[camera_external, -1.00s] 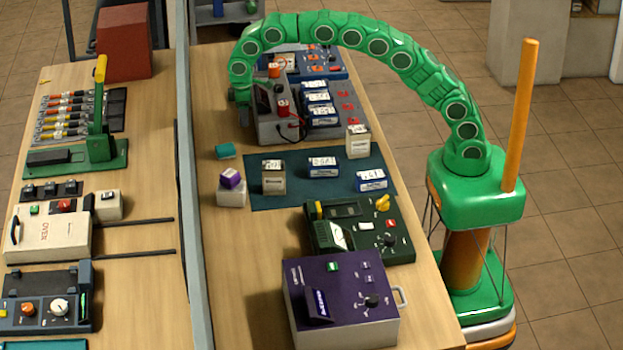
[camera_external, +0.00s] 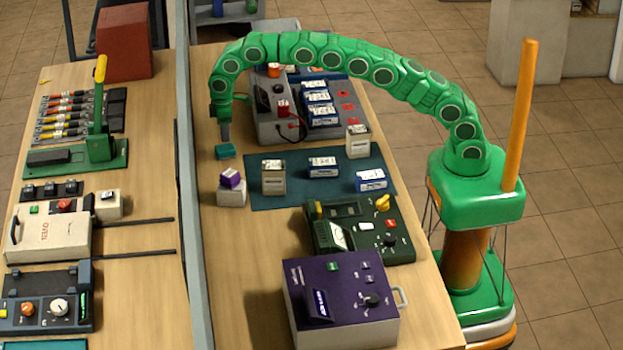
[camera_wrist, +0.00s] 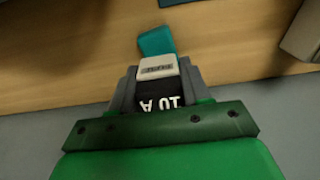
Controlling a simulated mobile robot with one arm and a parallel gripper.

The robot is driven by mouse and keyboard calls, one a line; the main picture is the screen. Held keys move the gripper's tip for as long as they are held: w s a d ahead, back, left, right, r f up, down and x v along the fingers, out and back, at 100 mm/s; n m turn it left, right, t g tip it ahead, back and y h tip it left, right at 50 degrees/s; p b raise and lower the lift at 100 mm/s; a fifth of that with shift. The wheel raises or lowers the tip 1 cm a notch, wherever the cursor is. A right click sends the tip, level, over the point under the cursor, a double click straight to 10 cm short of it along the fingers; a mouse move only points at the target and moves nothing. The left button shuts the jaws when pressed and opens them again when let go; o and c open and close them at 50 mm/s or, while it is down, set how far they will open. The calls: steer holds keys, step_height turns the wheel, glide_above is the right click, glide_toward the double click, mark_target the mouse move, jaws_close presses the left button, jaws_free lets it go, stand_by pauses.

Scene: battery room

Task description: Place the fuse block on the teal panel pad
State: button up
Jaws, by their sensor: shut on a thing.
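The teal pad (camera_external: 225,152) is a small raised piece on the wooden bench, left of the larger dark teal mat. It also shows in the wrist view (camera_wrist: 157,40), just beyond the fuse block. My gripper (camera_external: 224,132) points down close above the pad in the external view. In the wrist view my gripper (camera_wrist: 160,88) is shut on the fuse block (camera_wrist: 158,68), a black and off-white piece with white "10 A" lettering between the two grey fingers. The gap between block and pad is hard to judge. The block is mostly hidden in the external view.
The dark teal mat (camera_external: 290,199) holds several white-labelled blocks. A pale block with a purple top (camera_external: 231,188) stands just in front of the pad. A grey device (camera_external: 278,128) stands to the right. A grey divider (camera_external: 185,190) runs along the left.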

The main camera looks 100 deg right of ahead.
steer(key=shift+f, duration=0.1)
steer(key=shift+w+f, duration=0.1)
steer(key=shift+f, duration=1.55)
steer(key=shift+f, duration=0.1)
steer(key=o, duration=1.1)
step_height(320, 180, up, 10)
steer(key=shift+w+r, duration=0.1)
steer(key=shift+r, duration=1)
